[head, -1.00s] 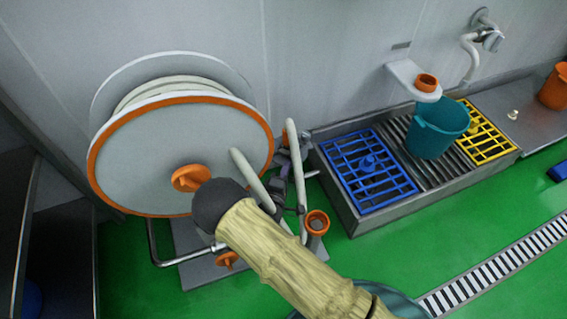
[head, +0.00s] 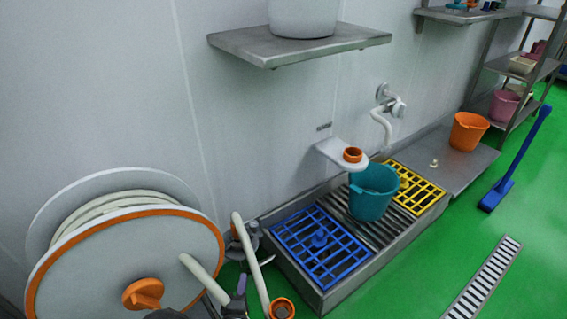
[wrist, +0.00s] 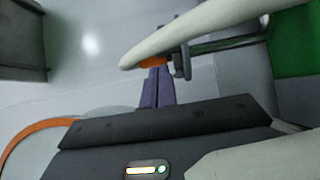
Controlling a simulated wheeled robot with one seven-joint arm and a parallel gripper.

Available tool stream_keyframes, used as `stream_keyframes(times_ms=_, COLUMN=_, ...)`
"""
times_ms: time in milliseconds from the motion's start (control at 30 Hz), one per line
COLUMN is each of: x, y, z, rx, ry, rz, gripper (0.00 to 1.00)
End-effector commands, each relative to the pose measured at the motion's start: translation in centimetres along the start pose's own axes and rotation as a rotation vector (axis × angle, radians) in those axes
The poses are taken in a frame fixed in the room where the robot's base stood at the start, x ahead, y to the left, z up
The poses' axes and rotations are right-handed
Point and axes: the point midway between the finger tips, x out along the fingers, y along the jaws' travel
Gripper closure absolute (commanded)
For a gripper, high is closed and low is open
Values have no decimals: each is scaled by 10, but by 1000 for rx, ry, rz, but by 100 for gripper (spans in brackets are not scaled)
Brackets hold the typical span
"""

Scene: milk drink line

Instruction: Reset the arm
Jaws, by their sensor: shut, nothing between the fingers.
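My gripper (wrist: 157,88) shows in the wrist view as two purple fingers side by side, shut with nothing between them. Their tips are close to a white hose or pipe (wrist: 200,28) with an orange piece near its end; I cannot tell whether they touch. In the head view, my gripper (head: 240,288) is a small dark and purple shape at the bottom edge, among white pipes beside the hose reel (head: 120,262). Most of my arm is out of the head view.
The reel has an orange rim and knob. Right of it, a metal drain trough (head: 330,290) holds a blue grate (head: 318,262), a yellow grate (head: 432,196) and a teal bucket (head: 372,200). A wall shelf (head: 300,45) is above.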

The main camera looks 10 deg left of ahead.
Motion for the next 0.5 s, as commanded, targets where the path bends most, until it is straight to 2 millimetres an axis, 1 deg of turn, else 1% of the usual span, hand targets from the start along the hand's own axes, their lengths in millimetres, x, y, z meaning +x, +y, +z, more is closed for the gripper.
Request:
stream_keyframes(times_ms=133, x=6, y=5, z=3, rx=26, ry=-14, rz=-23, gripper=100)
stream_keyframes(times_ms=233, x=21, y=13, z=12, rx=93, ry=-49, rz=-87, gripper=100)
stream_keyframes(times_ms=367, x=47, y=31, z=35, rx=246, ry=-125, rz=-220, gripper=100)
stream_keyframes(times_ms=500, x=70, y=55, z=64, rx=440, ry=-215, rz=-374, gripper=100)
